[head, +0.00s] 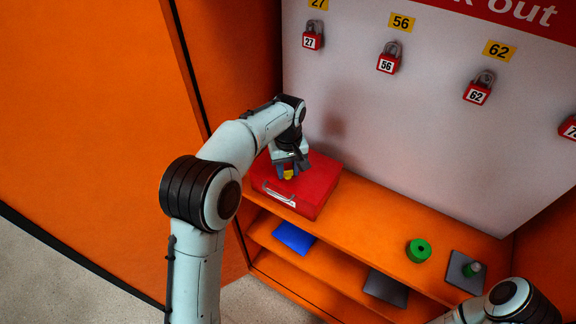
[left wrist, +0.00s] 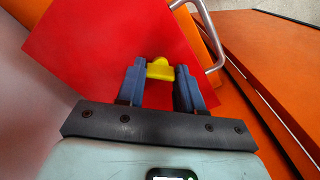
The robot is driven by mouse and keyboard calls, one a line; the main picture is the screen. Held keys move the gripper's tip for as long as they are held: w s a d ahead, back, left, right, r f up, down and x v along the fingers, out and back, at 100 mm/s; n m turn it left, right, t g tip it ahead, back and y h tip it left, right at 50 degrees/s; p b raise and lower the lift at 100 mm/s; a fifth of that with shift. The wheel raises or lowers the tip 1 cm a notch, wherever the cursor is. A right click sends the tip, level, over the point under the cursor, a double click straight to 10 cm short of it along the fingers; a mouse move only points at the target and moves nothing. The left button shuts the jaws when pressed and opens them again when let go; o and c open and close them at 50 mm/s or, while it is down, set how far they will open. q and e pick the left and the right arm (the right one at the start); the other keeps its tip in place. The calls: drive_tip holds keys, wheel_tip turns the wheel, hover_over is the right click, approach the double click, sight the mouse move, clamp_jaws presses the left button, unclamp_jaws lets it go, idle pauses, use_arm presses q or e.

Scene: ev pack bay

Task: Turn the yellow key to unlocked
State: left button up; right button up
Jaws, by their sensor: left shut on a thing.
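The yellow key (head: 289,174) sits on the top of a red box (head: 318,190) with a metal handle on its front. My left gripper (head: 287,170) points down over the box, with its fingers around the key. In the left wrist view the yellow key (left wrist: 160,69) lies between the two blue fingers of the left gripper (left wrist: 160,75), over the red box (left wrist: 90,50). The fingers are shut on the key. The key's lower part and any lock marks are hidden. My right arm shows at the bottom right, but its gripper is not in view.
The red box stands on an orange shelf (head: 375,225). A blue item (head: 294,238) lies on the lower shelf. Red padlocks (head: 388,62) hang on the back panel.

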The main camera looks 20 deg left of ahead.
sight(288, 171)
use_arm(q)
drive_tip(key=n, duration=0.4)
drive_tip(key=shift+r+n+p, duration=0.1)
drive_tip(key=shift+n+p, duration=0.2)
drive_tip(key=shift+p, duration=0.1)
drive_tip(key=shift+n, duration=1.9)
use_arm(e)
drive_tip(key=shift+w+r, duration=0.95)
drive_tip(key=shift+w, duration=0.1)
use_arm(q)
drive_tip(key=o, duration=1)
drive_tip(key=shift+o, duration=0.2)
wheel_tip(288, 171, up, 13)
drive_tip(key=p, duration=0.1)
drive_tip(key=shift+r, duration=0.15)
use_arm(e)
drive_tip(key=shift+w+r+t, duration=0.3)
drive_tip(key=shift+w+r, duration=0.3)
drive_tip(key=shift+w, duration=0.1)
